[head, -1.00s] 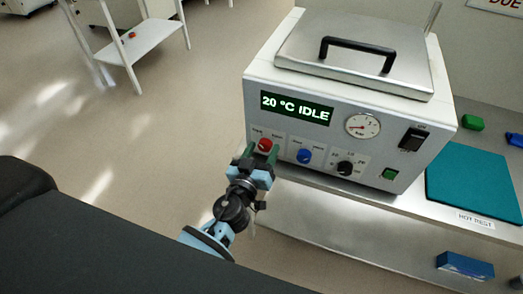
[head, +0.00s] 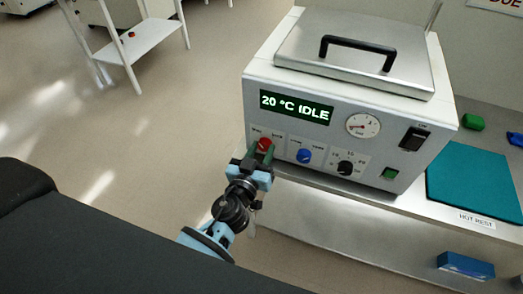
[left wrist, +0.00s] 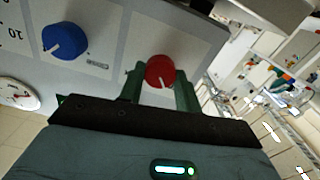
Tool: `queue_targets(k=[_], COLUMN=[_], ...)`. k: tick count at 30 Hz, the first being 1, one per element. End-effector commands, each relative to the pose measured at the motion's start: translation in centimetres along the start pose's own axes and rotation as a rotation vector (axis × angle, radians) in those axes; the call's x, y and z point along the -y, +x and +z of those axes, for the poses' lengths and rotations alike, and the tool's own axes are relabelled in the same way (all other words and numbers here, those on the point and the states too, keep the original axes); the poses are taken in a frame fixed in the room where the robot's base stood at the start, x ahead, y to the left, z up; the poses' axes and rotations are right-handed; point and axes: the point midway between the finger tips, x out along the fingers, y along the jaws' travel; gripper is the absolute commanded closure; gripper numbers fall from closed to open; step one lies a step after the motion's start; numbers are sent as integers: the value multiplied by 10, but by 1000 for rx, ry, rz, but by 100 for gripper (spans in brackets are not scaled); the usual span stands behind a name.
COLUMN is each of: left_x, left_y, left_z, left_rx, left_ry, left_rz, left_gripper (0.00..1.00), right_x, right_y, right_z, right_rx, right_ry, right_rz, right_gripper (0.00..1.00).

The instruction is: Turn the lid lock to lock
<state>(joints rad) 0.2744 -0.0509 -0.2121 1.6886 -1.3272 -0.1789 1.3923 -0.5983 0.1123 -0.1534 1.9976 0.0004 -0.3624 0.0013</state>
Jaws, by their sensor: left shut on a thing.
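A heated box with a metal lid and a front panel (head: 330,95) stands on the bench. The lid, with its black handle (head: 357,46), is down. At the panel's left end is a small red knob (head: 264,143); its label is too small to read. My left gripper (head: 260,150) is at this knob, its green fingers on either side. In the left wrist view the red knob (left wrist: 160,71) sits between the fingers (left wrist: 158,88), and its white pointer mark faces down and slightly right. My right gripper is not in view.
Right of the red knob are a blue knob (head: 304,156), a black knob (head: 345,168) and a green button (head: 390,174). The display (head: 296,108) reads "20 °C IDLE". A teal mat (head: 472,180) lies on the bench at right.

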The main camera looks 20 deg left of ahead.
Motion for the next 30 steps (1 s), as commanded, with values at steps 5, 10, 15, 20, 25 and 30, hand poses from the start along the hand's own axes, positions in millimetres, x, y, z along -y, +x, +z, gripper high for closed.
queue_targets(k=[5, 10, 15, 20, 25, 30], left_x=[0, 0, 0, 0, 0, 0], left_y=[0, 0, 0, 0, 0, 0], left_z=[1, 1, 0, 0, 0, 0], left_rx=[0, 0, 0, 0, 0, 0], left_ry=[141, 302, 464, 616, 779, 941], left_rz=[-1, -1, -1, -1, -1, -2], left_gripper=[89, 89, 89, 89, 89, 89], right_x=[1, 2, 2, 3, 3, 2], right_y=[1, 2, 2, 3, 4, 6], right_z=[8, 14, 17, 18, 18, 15], right_rx=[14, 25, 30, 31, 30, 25], right_ry=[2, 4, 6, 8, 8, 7], right_rz=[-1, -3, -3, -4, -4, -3], right_gripper=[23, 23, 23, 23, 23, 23])
